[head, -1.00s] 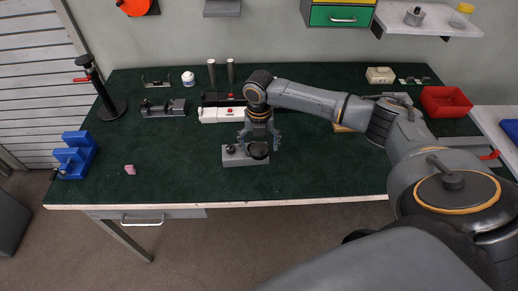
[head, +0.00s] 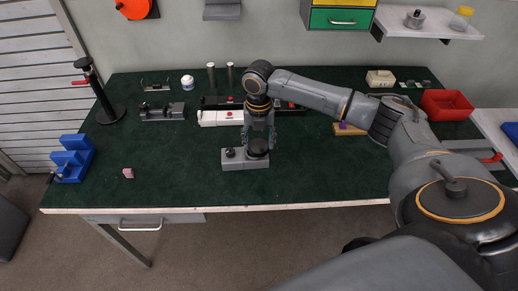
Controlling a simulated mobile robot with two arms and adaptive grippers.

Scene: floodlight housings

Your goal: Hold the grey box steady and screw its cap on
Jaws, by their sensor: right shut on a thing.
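The grey box (head: 245,164) lies on the green-topped bench, near the middle of its front half. A small dark knob (head: 230,153) stands on its left part. A dark round cap (head: 258,147) is at its right part, between the fingers of my right gripper (head: 258,142). The gripper points down and is shut on the cap from above. Whether the cap touches the box under it is hard to tell at this size. My left gripper is not in view.
Blue stepped holder (head: 73,160), pink block (head: 128,173) and grey vise-like fixture (head: 161,111) are to the left. A red bin (head: 446,104) stands at right. The bench front is clear.

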